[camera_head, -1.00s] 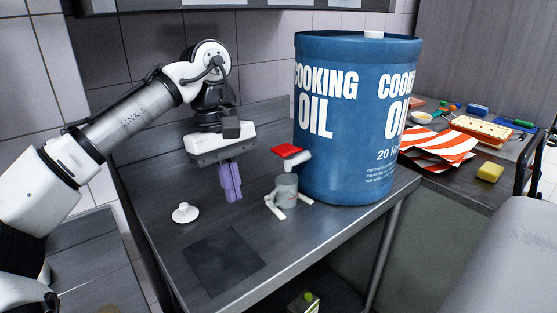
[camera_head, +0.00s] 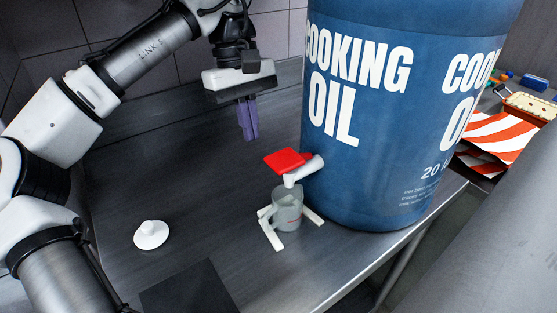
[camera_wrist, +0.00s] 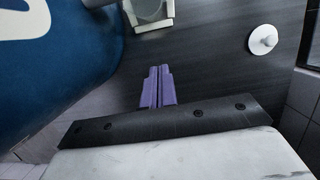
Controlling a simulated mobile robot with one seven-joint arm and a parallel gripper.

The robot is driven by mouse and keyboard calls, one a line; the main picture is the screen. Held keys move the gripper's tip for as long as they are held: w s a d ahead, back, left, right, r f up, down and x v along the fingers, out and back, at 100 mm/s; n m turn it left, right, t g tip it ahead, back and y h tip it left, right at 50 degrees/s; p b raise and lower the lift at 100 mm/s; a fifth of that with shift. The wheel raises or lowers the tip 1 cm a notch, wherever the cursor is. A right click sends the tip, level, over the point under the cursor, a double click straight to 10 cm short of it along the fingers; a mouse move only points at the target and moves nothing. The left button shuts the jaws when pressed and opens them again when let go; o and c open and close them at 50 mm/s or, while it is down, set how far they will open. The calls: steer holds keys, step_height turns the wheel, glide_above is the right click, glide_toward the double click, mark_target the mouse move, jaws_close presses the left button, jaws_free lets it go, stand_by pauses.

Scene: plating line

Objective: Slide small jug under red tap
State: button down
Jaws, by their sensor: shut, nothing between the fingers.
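The small jug (camera_head: 287,210) is a clear grey cup standing on the metal counter, between two white bars (camera_head: 270,236). It sits beneath the spout of the red tap (camera_head: 286,161), which sticks out from the lower side of the blue cooking oil drum (camera_head: 355,120). My gripper (camera_head: 249,136) has purple fingers, pressed together and empty. It is above the counter, behind and left of the tap, apart from the jug. In the wrist view the fingers (camera_wrist: 158,88) point toward the jug (camera_wrist: 150,8), which is partly cut off at the top edge.
A white knobbed lid (camera_head: 151,235) lies on the counter at left. A dark square mat (camera_head: 188,290) is at the front. A red-striped cloth (camera_head: 498,135) and a tray (camera_head: 530,106) are on the surface at right. The counter between lid and jug is clear.

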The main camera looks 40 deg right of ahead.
mark_target(279, 194)
steer(key=x, duration=0.9)
steer(key=shift+w+d+f, duration=0.2)
steer(key=shift+d+f, duration=0.2)
steer(key=shift+f, duration=0.1)
steer(key=s+p, duration=0.1)
steer(key=s, duration=0.2)
steer(key=shift+s+r, duration=0.15)
steer(key=shift+s, duration=0.3)
steer(key=shift+s, duration=0.1)
steer(key=shift+s+p, duration=0.75)
steer(key=shift+p, duration=0.05)
